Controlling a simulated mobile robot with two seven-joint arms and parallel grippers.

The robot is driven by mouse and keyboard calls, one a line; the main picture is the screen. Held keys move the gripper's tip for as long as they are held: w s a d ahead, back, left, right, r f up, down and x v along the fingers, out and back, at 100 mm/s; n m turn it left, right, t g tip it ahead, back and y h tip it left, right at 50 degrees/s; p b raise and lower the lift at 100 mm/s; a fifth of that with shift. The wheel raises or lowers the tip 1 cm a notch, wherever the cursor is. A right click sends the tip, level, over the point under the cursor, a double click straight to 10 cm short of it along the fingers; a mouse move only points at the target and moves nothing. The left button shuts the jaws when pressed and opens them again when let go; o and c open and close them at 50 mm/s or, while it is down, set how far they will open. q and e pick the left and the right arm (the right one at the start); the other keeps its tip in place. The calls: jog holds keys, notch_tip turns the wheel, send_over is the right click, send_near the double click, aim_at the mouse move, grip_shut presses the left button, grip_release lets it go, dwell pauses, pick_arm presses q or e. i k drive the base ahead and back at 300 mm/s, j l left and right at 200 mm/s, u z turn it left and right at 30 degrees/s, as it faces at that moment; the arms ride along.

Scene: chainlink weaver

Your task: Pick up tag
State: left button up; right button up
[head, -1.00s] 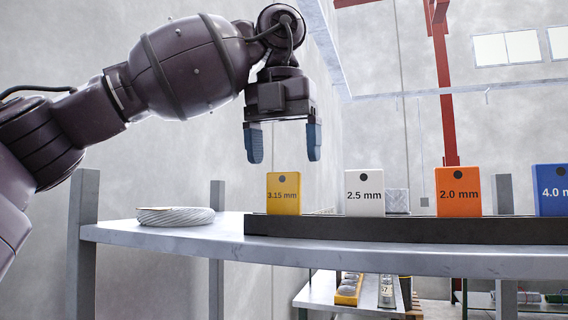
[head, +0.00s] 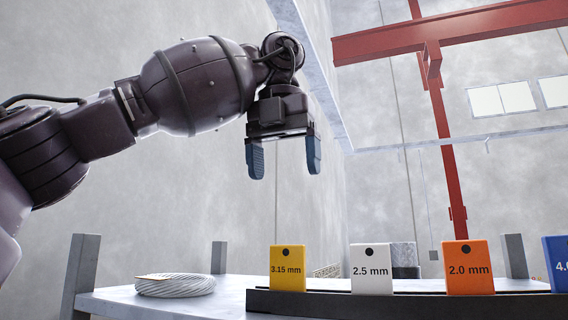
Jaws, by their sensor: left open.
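Several upright tags stand in a row in a dark rail (head: 325,304) on a grey shelf. They are a yellow tag marked 3.15 mm (head: 287,282), a white tag marked 2.5 mm (head: 371,284), an orange tag marked 2.0 mm (head: 470,280) and a blue tag (head: 558,262), cut off at the right edge. Each of the first three has a dark round spot near its top. My left gripper (head: 284,162) is open and empty, pointing down, above the yellow tag and clear of it. My right gripper is not in view.
A coil of wire (head: 175,285) lies on the shelf (head: 115,299) left of the rail. Grey shelf posts (head: 81,272) rise at the corners. A grey patterned block (head: 404,256) stands behind the white tag. A red beam frame (head: 450,35) is high behind.

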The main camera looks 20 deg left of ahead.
aim_at(370, 264)
jog(key=k+l, duration=0.35)
jog(key=l, duration=0.15)
jog(key=k+l, duration=0.35)
jog(key=l, duration=0.2)
jog(key=k+l, duration=0.4)
jog(key=l, duration=0.1)
